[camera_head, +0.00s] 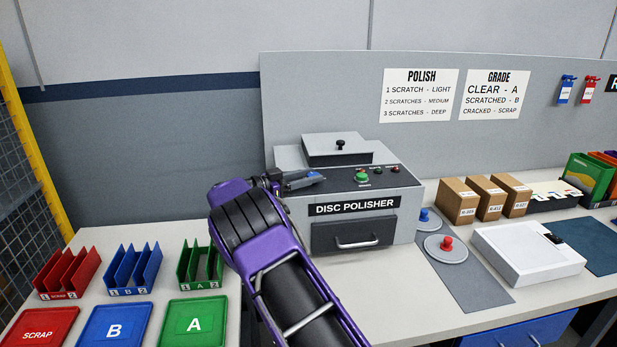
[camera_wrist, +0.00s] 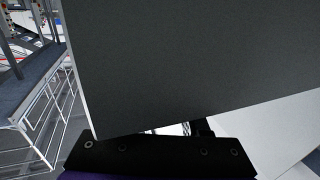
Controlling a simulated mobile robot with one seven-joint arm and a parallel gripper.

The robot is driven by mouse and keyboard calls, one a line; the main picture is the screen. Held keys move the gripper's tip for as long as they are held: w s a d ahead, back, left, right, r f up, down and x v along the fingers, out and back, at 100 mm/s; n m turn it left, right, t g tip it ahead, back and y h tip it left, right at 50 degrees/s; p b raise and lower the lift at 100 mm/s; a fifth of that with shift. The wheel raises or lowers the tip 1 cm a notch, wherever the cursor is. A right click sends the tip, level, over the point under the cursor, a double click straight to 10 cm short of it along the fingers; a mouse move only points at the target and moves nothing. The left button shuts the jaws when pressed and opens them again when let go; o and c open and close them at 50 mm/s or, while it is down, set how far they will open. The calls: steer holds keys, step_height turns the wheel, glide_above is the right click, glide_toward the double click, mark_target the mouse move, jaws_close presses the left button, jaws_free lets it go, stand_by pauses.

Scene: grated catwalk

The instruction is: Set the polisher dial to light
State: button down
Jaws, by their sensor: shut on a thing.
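The grey disc polisher (camera_head: 405,225) stands on the bench, with a dark sloped control panel (camera_head: 395,181) on top. My purple arm reaches up to the left part of this panel. My gripper (camera_head: 308,181) is low over the panel and shut on what appears to be the polisher dial, which its fingers and the wrist hide. The dial's marks and setting cannot be read. In the wrist view a dark grey flat surface (camera_wrist: 180,60) fills most of the picture; the fingertips do not show.
A black-knobbed lid (camera_head: 338,150) rises behind the panel; a drawer handle (camera_head: 358,244) is on the front. The polish sign (camera_head: 420,95) pairs one scratch with light. Coloured racks and trays (camera_head: 194,322) lie left; discs (camera_head: 446,250) and boxes (camera_head: 458,201) lie right.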

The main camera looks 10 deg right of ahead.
steer(key=shift+c, duration=2)
jaws_free()
steer(key=v, duration=1.7)
steer(key=shift+a+b, duration=0.2)
steer(key=shift+b, duration=0.25)
steer(key=shift+s, duration=0.1)
